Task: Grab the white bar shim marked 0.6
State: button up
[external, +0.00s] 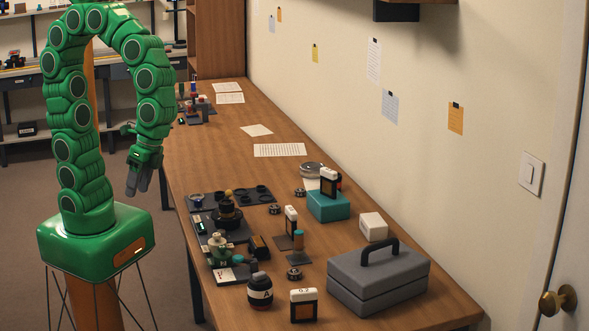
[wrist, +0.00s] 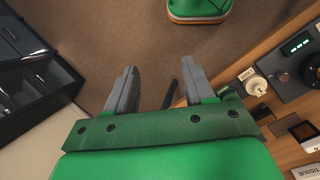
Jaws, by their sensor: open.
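Several upright pieces with a white top bar and a dark-framed brown panel stand on the wooden bench. The front piece (external: 303,305) has a black marking that seems to read 0.2. Another piece (external: 290,221) stands mid-bench, and a third (external: 328,183) stands on a teal box (external: 328,206); I cannot read their markings, so I cannot tell which is 0.6. My gripper (external: 139,185) hangs left of the bench, well apart from all of them. In the wrist view my gripper (wrist: 157,72) is open and empty above the floor.
A grey toolbox (external: 378,285) fills the bench's front right. A black jar (external: 260,292) marked A, lens parts and a dark mat (external: 262,191) crowd the left half. A white box (external: 373,227) stands behind the toolbox. Papers lie farther back, where the bench is clearer.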

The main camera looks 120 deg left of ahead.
jog(key=w+a+n+h, duration=0.1)
jog(key=w+n+h, duration=0.25)
jog(key=w, duration=0.45)
jog(key=n+t+h, duration=0.5)
jog(key=n+t, duration=0.4)
jog(key=n, duration=0.7)
send_over(295, 220)
jog(key=s+d, duration=0.3)
jog(key=d, duration=0.5)
notch_tip(295, 220, down, 9)
jog(key=s+a+f+n+t, duration=0.1)
jog(key=a+f+n, duration=0.1)
jog(key=a, duration=0.2)
jog(key=s+a+f+n+t+y, duration=0.1)
jog(key=a+f+n, duration=0.1)
jog(key=a, duration=0.3)
jog(key=s+a+f+n+t, duration=0.1)
jog(key=a+f+n, duration=0.1)
jog(key=a, duration=0.3)
jog(key=shift+f+t+y, duration=0.3)
jog(key=shift+f+y, duration=0.05)
jog(key=shift+f, duration=0.25)
jog(key=shift+f+x, duration=0.2)
jog(key=shift+x, duration=3.65)
jog(key=shift+s, duration=0.15)
grip_shut()
